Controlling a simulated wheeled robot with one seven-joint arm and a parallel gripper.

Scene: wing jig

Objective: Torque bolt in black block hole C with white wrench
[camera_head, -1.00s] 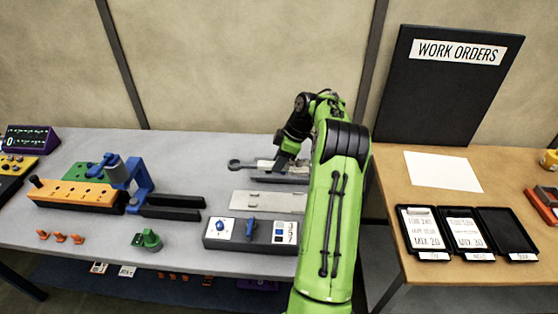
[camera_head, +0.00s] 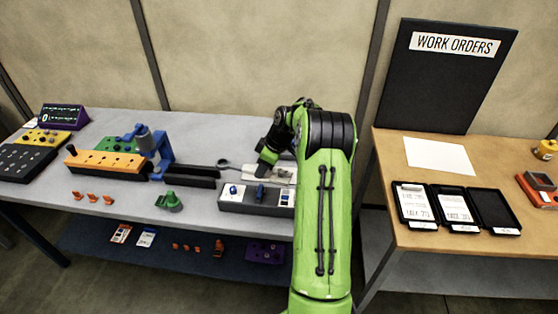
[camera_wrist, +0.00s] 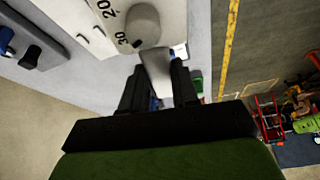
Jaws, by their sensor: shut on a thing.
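The bar meets a round grey knob (camera_wrist: 143,24) on a white surface marked 20 and 30. I cannot tell whether this is part of the white wrench. A ring-ended grey tool (camera_head: 222,164) shows just left of my gripper, its other end hidden. A black block (camera_head: 24,163) with several round spots lies at the far left; its hole letters are too small to read.
An orange block (camera_head: 105,163), a blue clamp (camera_head: 160,150) and a green part (camera_head: 168,201) stand left. Black trays (camera_head: 418,205) lie on the wooden table at right.

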